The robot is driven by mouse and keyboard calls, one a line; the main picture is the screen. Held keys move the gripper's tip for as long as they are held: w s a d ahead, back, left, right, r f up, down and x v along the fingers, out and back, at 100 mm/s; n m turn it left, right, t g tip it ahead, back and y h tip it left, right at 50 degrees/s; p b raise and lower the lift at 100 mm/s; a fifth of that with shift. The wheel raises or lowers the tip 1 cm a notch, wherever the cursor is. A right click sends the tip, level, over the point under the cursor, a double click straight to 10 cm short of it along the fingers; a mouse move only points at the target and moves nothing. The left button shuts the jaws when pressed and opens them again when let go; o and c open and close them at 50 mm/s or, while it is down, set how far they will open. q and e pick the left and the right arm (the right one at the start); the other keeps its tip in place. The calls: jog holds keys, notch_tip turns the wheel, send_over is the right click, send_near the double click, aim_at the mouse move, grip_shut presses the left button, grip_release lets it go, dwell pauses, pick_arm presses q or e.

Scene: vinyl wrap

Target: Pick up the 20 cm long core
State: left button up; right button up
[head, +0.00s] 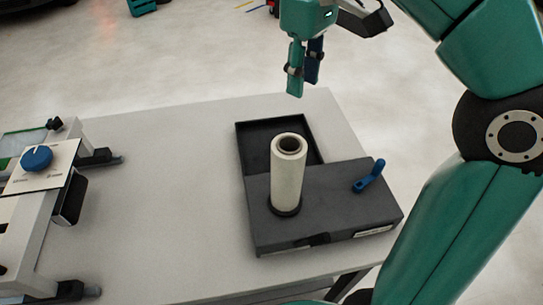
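A pale, hollow core (287,180) stands upright on a dark round base on top of a dark grey box-like fixture (335,205). Its open top end faces up. It is the only core I can see; its length cannot be read. My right gripper (303,88) is above and behind the core, near the table's far edge. Its two fingers point down and are a little apart, with nothing between them. It does not touch the core. My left gripper is not in view.
A shallow black tray (245,150) lies behind the core. A blue lever (370,176) sticks up from the fixture's right side. A machine with a blue knob (36,158) stands at the left. The white table (165,190) is bare between them.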

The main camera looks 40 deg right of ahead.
jog(key=b, duration=0.3)
send_over(295, 149)
jog(key=d, duration=0.1)
notch_tip(295, 149, down, 11)
jog(key=shift+w+a+f, duration=0.1)
jog(key=shift+a+f, duration=0.1)
jog(key=shift+f, duration=1.2)
jog(key=shift+a+f, duration=0.2)
jog(key=shift+f, duration=1.2)
grip_shut()
